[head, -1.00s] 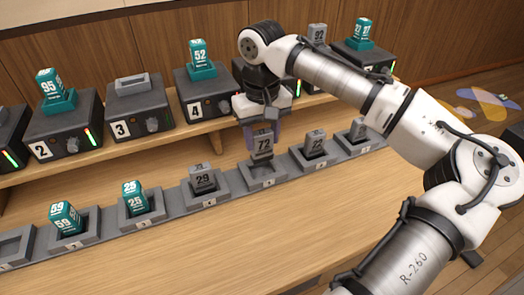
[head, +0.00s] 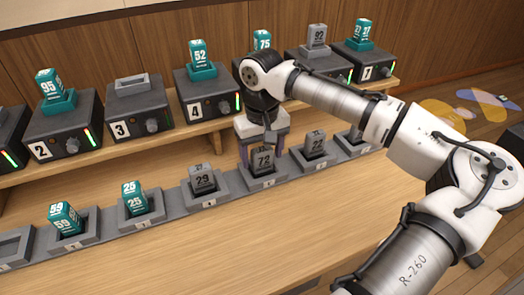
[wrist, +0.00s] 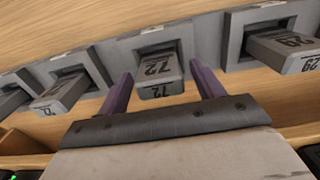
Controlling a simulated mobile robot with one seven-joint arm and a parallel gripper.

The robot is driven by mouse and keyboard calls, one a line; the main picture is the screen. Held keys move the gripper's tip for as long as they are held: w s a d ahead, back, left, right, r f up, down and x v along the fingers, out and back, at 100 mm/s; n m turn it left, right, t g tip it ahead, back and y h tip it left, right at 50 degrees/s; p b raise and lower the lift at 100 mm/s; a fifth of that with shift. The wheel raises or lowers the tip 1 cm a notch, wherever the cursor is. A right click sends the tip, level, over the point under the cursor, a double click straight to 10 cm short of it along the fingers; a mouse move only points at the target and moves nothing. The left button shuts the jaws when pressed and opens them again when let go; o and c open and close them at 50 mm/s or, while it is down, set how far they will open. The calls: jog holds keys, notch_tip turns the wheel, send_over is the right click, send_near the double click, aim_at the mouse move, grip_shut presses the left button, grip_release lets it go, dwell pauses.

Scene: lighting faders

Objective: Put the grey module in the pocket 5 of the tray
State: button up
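The grey module marked 72 (head: 263,160) stands in a pocket of the long grey tray (head: 172,211), between the pockets of the 29 and 22 modules. The pocket's label is too small to read surely. In the wrist view the module 72 (wrist: 158,70) lies between the two purple fingers, with a gap on each side. My gripper (head: 262,150) is open around it, just behind and above the pocket. In the wrist view the gripper (wrist: 160,72) also shows its fingers apart.
Other grey modules marked 29 (head: 203,180) and 22 (head: 314,144) stand in neighbouring pockets. Teal modules 25 (head: 135,196) and 59 (head: 64,218) stand farther left. A shelf behind holds fader boxes; box 3 (head: 140,103) has an empty socket. The front table is clear.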

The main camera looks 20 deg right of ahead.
notch_tip(320, 180, up, 12)
jog(key=shift+r, duration=0.25)
dwell(0.5)
